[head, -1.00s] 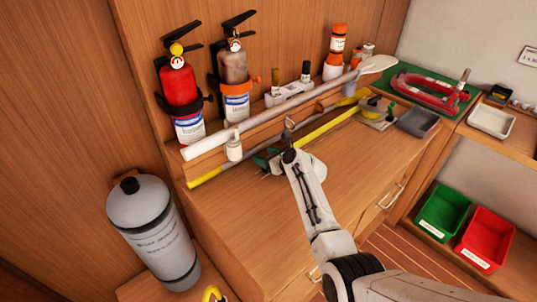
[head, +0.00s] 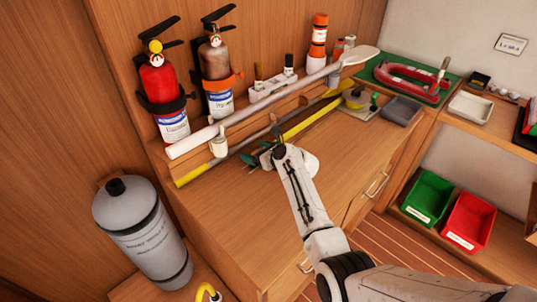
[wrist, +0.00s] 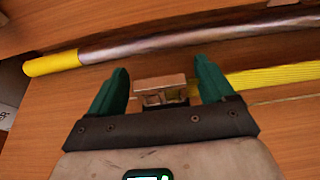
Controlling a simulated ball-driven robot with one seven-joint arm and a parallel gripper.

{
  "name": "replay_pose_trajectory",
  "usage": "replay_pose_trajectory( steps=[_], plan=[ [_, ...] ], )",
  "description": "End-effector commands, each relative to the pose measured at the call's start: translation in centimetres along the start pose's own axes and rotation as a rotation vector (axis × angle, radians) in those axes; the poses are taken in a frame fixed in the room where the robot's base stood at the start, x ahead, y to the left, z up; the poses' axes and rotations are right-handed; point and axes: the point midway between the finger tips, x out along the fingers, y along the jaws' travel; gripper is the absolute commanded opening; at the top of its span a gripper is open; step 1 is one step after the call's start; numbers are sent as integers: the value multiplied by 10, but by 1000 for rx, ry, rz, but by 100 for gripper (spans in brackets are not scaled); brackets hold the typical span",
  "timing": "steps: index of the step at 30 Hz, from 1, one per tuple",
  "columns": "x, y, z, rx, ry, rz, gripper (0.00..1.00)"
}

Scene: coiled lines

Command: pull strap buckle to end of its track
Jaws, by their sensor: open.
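The strap buckle (wrist: 165,88) is a small metal, box-like piece in the wrist view, lying between my gripper's two teal fingers. The yellow webbing strap (wrist: 275,78) runs from near it to the right, and shows in the head view (head: 310,120) along the bench top. My gripper (wrist: 158,85) is open, one finger on each side of the buckle. A gap shows on the left side; contact on the right cannot be told. In the head view my gripper (head: 257,158) is low over the bench, and my arm hides the buckle.
A pole with a yellow end (head: 195,172) lies just behind my gripper. A white-handled paddle (head: 250,113) lies behind it. A grey tray (head: 401,110) sits at the bench's right. The front bench top (head: 235,215) is clear.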

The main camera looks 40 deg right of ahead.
Motion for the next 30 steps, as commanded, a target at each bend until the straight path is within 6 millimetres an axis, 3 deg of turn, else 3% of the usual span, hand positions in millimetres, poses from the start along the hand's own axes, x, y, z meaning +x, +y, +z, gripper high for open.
replay_pose_trajectory(
  steps=[9,15,21,30],
  plan=[
    [-53,0,-1,-1,1,-1,82],
    [-78,0,-1,0,1,-1,82],
    [-89,0,-1,0,2,0,82],
    [-89,0,0,0,1,0,82]
  ],
)
